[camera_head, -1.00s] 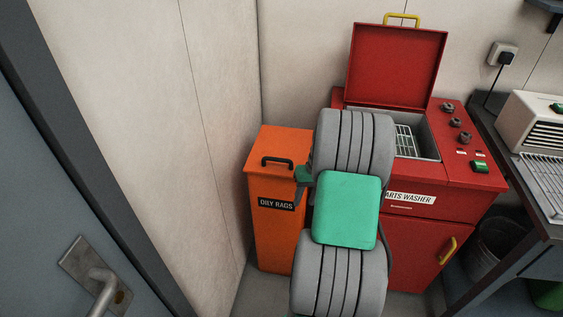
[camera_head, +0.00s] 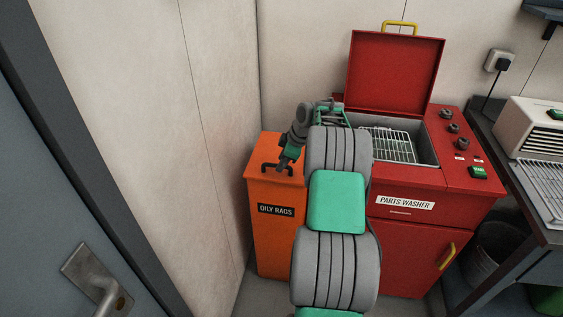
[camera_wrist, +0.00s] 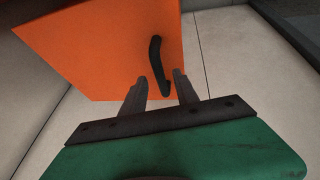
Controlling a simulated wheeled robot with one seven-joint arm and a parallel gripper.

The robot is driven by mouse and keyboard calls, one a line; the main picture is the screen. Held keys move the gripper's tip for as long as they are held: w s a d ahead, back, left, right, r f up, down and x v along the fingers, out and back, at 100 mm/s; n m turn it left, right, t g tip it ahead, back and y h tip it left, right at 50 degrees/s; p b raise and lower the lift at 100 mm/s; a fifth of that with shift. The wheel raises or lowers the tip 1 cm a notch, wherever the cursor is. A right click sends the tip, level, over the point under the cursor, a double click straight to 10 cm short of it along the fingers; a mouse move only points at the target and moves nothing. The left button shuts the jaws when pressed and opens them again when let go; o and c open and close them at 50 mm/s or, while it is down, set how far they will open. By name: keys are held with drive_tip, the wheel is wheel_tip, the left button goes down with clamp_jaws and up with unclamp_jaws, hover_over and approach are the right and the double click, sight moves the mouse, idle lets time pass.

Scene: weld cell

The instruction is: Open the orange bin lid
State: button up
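The orange bin (camera_head: 274,236), labelled "OILY RAGS", stands in the corner beside the red parts washer. Its orange lid (camera_head: 262,150) is shut and carries a dark handle (camera_head: 270,167), partly hidden by my gripper in the head view. My gripper (camera_head: 282,165) points down over the lid at the handle. In the wrist view the two fingers of my gripper (camera_wrist: 161,80) are apart, with the near end of the black handle (camera_wrist: 157,62) in front of and between their tips. I cannot tell whether they touch it.
The red parts washer (camera_head: 410,257) stands right of the bin with its lid (camera_head: 393,75) raised. A wall is close behind and left of the bin. A grey door with a lever handle (camera_head: 103,290) is at the left. A dark bench stands at the right.

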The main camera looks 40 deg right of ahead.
drive_tip(key=shift+w+f, duration=0.2)
drive_tip(key=shift+f, duration=0.25)
clamp_jaws()
idle(1.1)
